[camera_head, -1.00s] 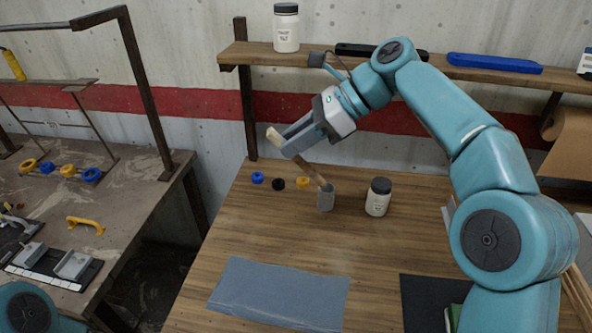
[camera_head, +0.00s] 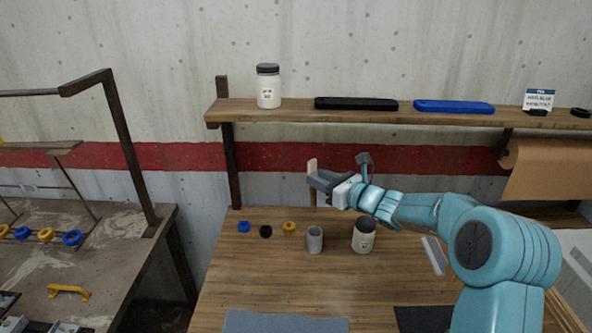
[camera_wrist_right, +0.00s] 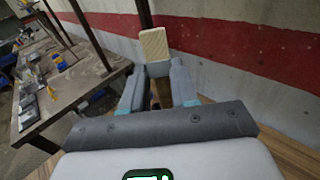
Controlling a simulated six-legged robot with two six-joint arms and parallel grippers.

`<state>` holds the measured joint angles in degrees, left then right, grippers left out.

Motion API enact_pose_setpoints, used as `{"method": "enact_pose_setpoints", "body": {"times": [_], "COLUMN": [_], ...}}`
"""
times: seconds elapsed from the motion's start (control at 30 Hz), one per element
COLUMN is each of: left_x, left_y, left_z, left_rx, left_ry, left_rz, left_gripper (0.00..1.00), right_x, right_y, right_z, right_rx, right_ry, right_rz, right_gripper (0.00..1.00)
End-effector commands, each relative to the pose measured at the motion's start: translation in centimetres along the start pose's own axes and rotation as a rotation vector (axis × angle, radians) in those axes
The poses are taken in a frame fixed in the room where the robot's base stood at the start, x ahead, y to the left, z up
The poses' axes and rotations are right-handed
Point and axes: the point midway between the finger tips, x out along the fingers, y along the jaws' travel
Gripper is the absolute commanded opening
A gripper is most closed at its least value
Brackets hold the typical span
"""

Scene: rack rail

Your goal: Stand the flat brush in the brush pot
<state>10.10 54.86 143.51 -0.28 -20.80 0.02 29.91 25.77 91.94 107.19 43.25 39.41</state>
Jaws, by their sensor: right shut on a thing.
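My right gripper (camera_head: 318,181) is shut on the flat brush (camera_head: 312,165) and holds it nearly upright. The pale bristle end points up and the brown handle hangs below the jaws. In the right wrist view the bristles (camera_wrist_right: 154,43) and grey ferrule stand beyond the fingers (camera_wrist_right: 158,85), with the brown handle between them. The grey brush pot (camera_head: 315,239) stands upright on the wooden bench, below the brush in the head view. A gap shows between handle end and pot rim; their depth offset is unclear. My left gripper is not in view.
A white jar with a dark lid (camera_head: 363,235) stands right of the pot. A shelf (camera_head: 300,112) runs above. A grey cloth (camera_head: 285,321) lies in front; bench between is clear.

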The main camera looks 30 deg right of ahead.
Motion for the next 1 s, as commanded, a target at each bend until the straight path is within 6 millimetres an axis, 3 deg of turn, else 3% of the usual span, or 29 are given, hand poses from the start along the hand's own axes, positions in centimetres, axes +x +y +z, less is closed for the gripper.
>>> {"method": "enact_pose_setpoints", "body": {"times": [0.1,0.37,1.0], "left_x": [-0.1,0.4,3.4], "left_y": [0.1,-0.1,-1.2], "left_z": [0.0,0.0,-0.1], "left_rx": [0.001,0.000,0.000], "left_ry": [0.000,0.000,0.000], "left_rz": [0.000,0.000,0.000], "left_gripper": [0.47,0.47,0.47], "right_x": [-0.6,-0.3,0.3], "right_y": [-0.9,-0.7,-0.3], "right_z": [-0.3,-0.9,-6.2], "right_rx": [0.001,-0.002,-0.002], "right_ry": [-0.057,-0.082,-0.081], "right_rz": [-0.017,-0.014,-0.011], "right_gripper": [0.00,0.00,0.00]}}
